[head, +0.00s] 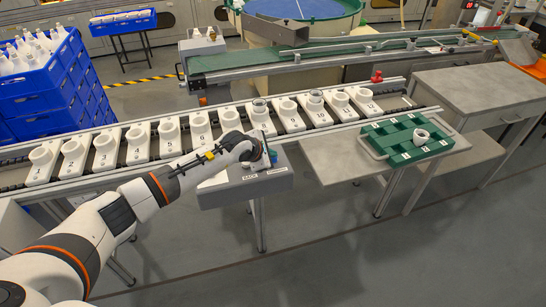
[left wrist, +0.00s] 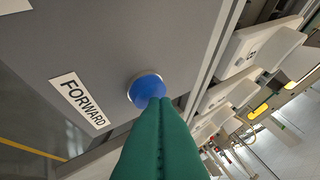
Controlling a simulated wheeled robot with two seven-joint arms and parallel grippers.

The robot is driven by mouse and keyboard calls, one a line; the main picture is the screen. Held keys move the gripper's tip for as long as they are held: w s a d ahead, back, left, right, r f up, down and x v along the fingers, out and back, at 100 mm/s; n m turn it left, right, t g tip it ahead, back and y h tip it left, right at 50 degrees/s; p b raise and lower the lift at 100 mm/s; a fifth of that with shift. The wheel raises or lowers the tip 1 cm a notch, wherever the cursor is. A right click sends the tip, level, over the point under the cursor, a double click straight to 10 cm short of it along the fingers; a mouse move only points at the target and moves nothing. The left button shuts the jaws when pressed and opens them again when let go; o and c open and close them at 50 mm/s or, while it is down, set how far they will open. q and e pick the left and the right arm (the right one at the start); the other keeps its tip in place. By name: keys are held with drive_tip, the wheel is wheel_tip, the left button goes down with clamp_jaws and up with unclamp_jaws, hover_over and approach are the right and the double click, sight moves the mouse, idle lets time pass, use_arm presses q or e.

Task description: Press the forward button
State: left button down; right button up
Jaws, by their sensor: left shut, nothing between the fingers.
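The forward button is a blue dome (left wrist: 146,89) in a pale ring on a grey panel in the left wrist view. A white label reading FORWARD (left wrist: 82,101) sits beside it. In the head view my gripper hides the button.
A conveyor carries numbered white holders (head: 73,152), a few with glass jars. A green tray (head: 392,140) with one white holder stands on a side table to the right. Blue crates (head: 36,93) of white bottles are at the left. The floor in front is clear.

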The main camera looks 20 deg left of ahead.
use_arm(q)
drive_tip(key=shift+r, duration=0.1)
drive_tip(key=shift+r+p, duration=0.5)
drive_tip(key=shift+r, duration=0.3)
drive_tip(key=shift+r+p, duration=1.45)
drive_tip(key=shift+r, duration=1.05)
